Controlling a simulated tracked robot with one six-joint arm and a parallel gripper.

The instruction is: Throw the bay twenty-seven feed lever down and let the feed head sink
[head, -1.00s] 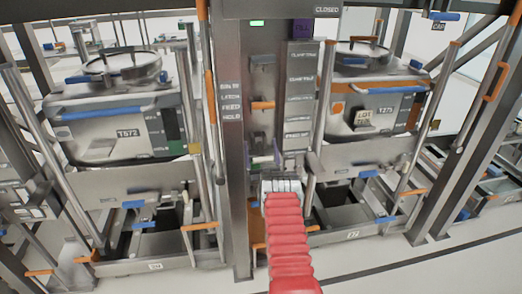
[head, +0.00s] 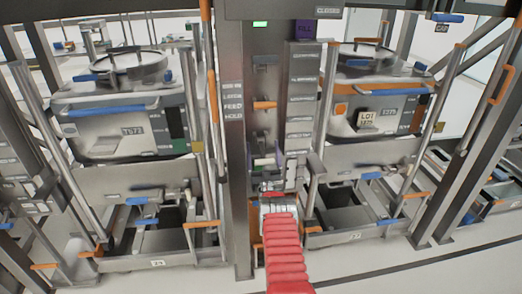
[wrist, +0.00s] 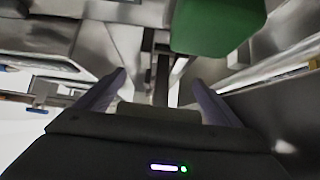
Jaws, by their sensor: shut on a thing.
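My gripper (head: 265,165) is low in front of the central steel column (head: 262,50). Its two purple-grey fingers also show in the wrist view (wrist: 160,105), closed on a dull olive bar (wrist: 158,115). The bar looks like a lever handle, but its far end is hidden. A green block (wrist: 215,25) hangs close beyond the fingers. An orange lever (head: 265,105) sticks out of the column higher up, level with the FEED label (head: 232,104). The feed head cannot be made out for certain.
An orange-and-grey bin (head: 375,112) stands in the right one. Steel uprights (head: 188,110) and blue and orange handles crowd both sides. Pale floor (head: 400,270) is open in front at right.

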